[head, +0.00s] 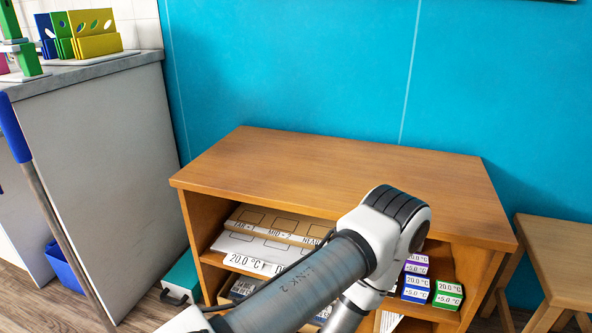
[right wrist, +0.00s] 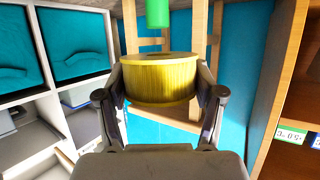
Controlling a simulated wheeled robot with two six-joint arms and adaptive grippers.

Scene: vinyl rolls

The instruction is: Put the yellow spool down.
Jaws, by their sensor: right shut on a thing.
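The yellow spool (right wrist: 160,82) is a short, wide cylinder in the middle of the right wrist view, with a hole in its top face. My right gripper (right wrist: 163,92) is shut on it, one finger on each side. Its underside is hidden from this camera. The spool does not show in the head view, where a grey and white arm of mine crosses the lower middle. My left gripper is in neither view.
A wooden cabinet (head: 330,165) has a bare top and shelves with labelled boxes (head: 416,289). A wooden stool (head: 560,262) stands at right. A green cylinder (right wrist: 157,12) is beyond the spool. White shelving with teal bins (right wrist: 80,52) is at left in the wrist view.

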